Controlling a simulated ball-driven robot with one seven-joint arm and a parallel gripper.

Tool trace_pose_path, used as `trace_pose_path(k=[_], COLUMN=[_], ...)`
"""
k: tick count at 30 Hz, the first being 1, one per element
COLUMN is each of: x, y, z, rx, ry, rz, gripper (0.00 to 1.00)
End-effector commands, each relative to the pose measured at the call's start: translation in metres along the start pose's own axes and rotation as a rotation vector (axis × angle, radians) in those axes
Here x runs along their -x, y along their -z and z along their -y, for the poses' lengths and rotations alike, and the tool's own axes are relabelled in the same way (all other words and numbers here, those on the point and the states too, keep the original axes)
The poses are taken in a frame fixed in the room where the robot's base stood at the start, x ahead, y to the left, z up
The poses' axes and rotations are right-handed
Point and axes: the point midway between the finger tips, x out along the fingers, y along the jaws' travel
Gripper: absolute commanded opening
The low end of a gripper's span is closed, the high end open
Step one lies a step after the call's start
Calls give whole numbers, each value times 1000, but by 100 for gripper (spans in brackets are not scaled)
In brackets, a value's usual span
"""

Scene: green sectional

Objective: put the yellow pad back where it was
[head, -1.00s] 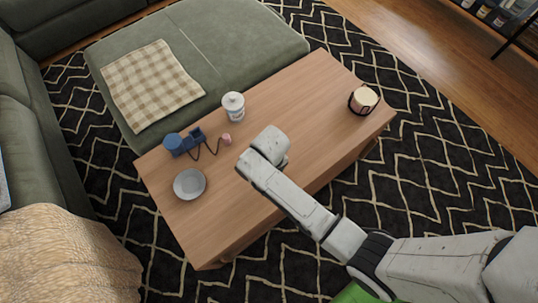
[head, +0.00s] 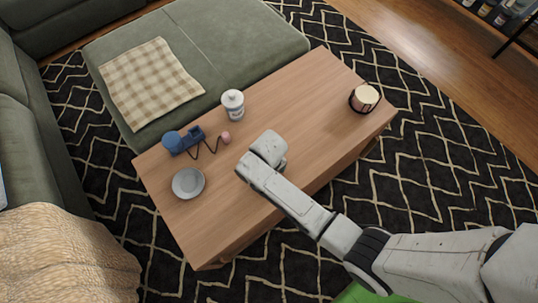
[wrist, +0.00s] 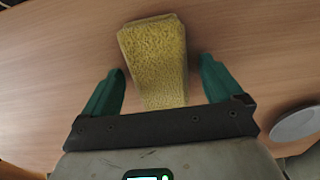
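The yellow pad (wrist: 158,52) is a rough, sponge-like block. In the wrist view it lies over the wooden table top, its long side running away from my palm. My gripper (wrist: 162,76) has its two green fingers apart, one on each side of the pad. Wood shows between each finger and the pad, so the fingers do not appear to touch it. The near end of the pad runs under the dark gripper bar and is hidden. In the head view my arm's end is over the middle of the table (head: 310,100) and hides the pad.
A grey plate (head: 188,183), a blue object with a cord (head: 183,141), a small pink item (head: 226,138) and a white jar (head: 233,104) stand on the table's left half. A candle-like jar (head: 364,98) stands at the right end. The wood between is clear.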

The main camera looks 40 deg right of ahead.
Motion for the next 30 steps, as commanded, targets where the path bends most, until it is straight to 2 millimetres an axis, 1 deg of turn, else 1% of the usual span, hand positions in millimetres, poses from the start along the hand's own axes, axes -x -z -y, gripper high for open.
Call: trace_pose_path(k=[7,11,14,21,24,27,30], x=[2,14,31,81,98,110,118], y=[0,1,1,1,0,1,0], z=[0,0,0,0,0,0,0], rx=[0,0,0,0,0,0,0], ry=[0,0,1,1,1,0,0], rz=[-1,-3,-3,-3,-3,-2,-1], gripper=[93,93,93,93,93,93,93])
